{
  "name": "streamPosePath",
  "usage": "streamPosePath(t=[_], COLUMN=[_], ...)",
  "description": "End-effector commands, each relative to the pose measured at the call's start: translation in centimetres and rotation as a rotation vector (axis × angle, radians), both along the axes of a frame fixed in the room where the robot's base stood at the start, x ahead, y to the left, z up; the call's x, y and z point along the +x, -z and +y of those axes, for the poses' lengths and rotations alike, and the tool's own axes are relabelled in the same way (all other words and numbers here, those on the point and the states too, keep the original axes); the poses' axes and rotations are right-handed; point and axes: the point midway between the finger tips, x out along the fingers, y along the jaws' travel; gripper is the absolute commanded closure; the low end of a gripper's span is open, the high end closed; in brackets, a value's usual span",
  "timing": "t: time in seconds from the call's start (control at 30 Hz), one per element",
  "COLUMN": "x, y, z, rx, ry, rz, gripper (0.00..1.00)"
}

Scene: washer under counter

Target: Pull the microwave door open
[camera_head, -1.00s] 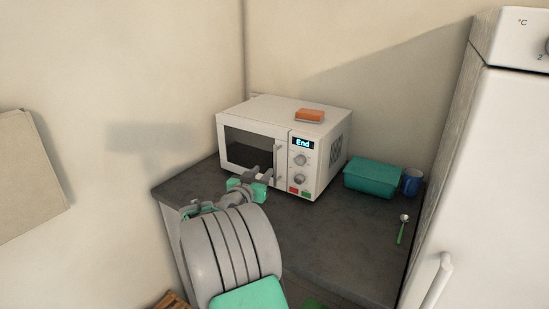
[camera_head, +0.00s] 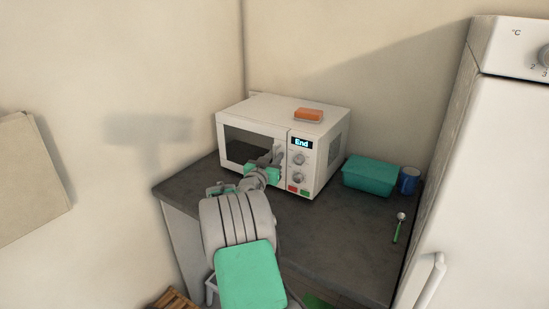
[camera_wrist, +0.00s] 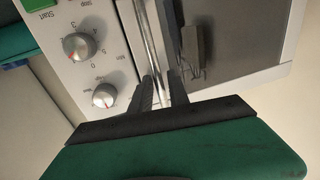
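The white microwave (camera_head: 318,140) stands on the dark counter, with its dark-windowed door (camera_head: 240,148) shut and "End" on its display. The upright door handle (camera_wrist: 147,35) is a slim pale bar beside the control panel. In the head view my gripper (camera_head: 273,158) is in front of the door at the handle and hides much of it. In the wrist view my gripper's (camera_wrist: 161,78) two dark fingers are apart, on either side of the handle. A small gap seems to show beside the bar; contact is hard to tell.
An orange sponge (camera_head: 308,114) lies on top of the microwave. A teal box (camera_head: 369,176), a blue mug (camera_head: 409,181) and a green-handled spoon (camera_head: 399,228) are to the right on the counter (camera_head: 340,235). A tall white appliance (camera_head: 490,180) stands at the far right.

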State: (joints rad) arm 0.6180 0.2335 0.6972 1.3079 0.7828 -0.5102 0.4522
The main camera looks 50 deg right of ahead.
Motion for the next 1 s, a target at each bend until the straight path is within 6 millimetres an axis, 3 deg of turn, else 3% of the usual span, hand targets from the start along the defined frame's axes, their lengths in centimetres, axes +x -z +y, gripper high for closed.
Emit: streamPosePath(t=[0.23,1.0], x=[0.0,0.03], y=[-0.01,-0.01], z=[0.02,0.05], rx=[0.0,0.0], ry=[0.0,-0.001], rz=[0.0,0.0], gripper=[1.0,1.0])
